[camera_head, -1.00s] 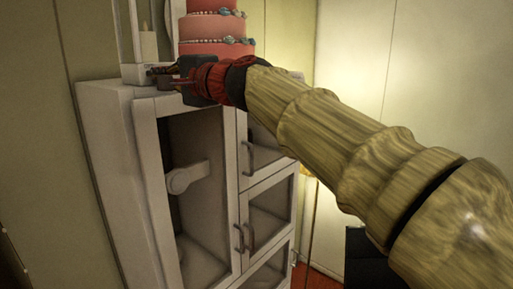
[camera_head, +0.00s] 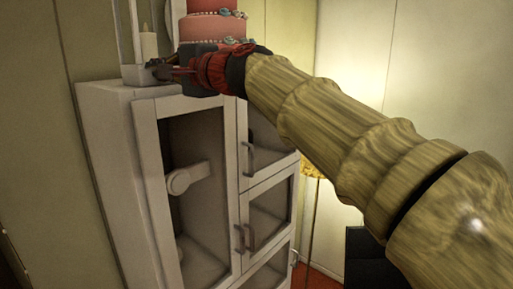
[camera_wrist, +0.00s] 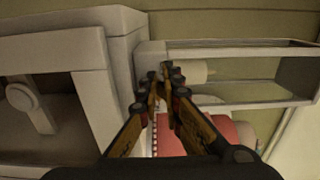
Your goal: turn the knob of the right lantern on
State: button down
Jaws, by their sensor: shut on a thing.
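A white-framed lantern (camera_head: 127,40) with a pale candle (camera_head: 149,46) stands on top of the grey-white cabinet, at the upper left of the head view. It is the only lantern I see. In the wrist view the lantern (camera_wrist: 250,103) appears sideways, with its candle (camera_wrist: 195,72) inside and its base (camera_wrist: 149,60) at the left. My gripper (camera_head: 158,70) is at the front of the lantern base. In the wrist view my gripper (camera_wrist: 163,76) has its fingertips close together at the base, shut on the knob, which they largely hide.
A tiered pink cake (camera_head: 213,28) stands just right of the lantern, behind my gripper. The cabinet (camera_head: 115,120) has glass doors with handles below. A lit floor lamp (camera_head: 312,170) and a dark object (camera_head: 362,258) stand to the right.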

jog(key=shift+s+a+r, duration=0.1)
jog(key=shift+r, duration=0.05)
dwell(0.4)
jog(key=shift+s, duration=0.2)
jog(key=b+v, duration=0.2)
jog(key=v, duration=0.3)
jog(key=shift+s+d, duration=0.15)
jog(key=shift+d, duration=0.1)
jog(key=shift+a, duration=0.1)
